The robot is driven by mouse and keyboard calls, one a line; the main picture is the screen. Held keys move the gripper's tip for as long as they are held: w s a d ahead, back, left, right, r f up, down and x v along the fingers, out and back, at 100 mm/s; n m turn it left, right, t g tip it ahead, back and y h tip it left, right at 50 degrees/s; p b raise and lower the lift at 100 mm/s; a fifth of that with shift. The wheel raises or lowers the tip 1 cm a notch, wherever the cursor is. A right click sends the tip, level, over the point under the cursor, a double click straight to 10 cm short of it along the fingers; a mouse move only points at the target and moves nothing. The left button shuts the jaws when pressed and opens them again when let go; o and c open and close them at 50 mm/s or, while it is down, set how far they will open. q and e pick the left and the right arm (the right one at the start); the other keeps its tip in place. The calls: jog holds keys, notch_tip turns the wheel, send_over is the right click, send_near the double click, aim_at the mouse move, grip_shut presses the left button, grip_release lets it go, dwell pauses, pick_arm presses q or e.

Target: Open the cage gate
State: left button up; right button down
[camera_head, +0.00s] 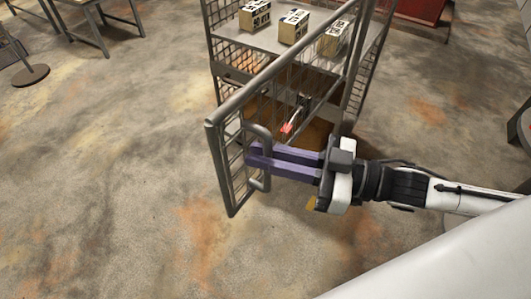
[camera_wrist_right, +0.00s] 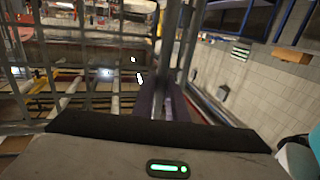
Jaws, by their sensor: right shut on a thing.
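The cage gate (camera_head: 280,78) is a grey metal frame with wire mesh, swung out from the cage toward me in the head view. A bent grey handle (camera_head: 262,133) is on its near end. My right gripper (camera_head: 254,158), with purple fingers, comes in from the right and is shut on the handle. In the right wrist view the purple fingers (camera_wrist_right: 162,105) are at an upright bar, with mesh to the left. A small red-tipped latch or lever (camera_head: 288,127) shows behind the gate. My left gripper is not in view.
The cage (camera_head: 358,80) holds several labelled boxes (camera_head: 293,27) on its upper shelf. A metal-legged table (camera_head: 92,30) and a round stand base (camera_head: 31,75) are at the upper left. A red object (camera_head: 420,10) stands behind. The floor left of the gate is clear.

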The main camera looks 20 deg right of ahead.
jog(key=shift+r, duration=0.2)
jog(key=c, duration=1.8)
grip_release()
jog(key=shift+f, duration=0.1)
jog(key=shift+o, duration=0.2)
jog(key=p+v, duration=0.1)
jog(key=v, duration=0.9)
jog(key=shift+s+d, duration=0.1)
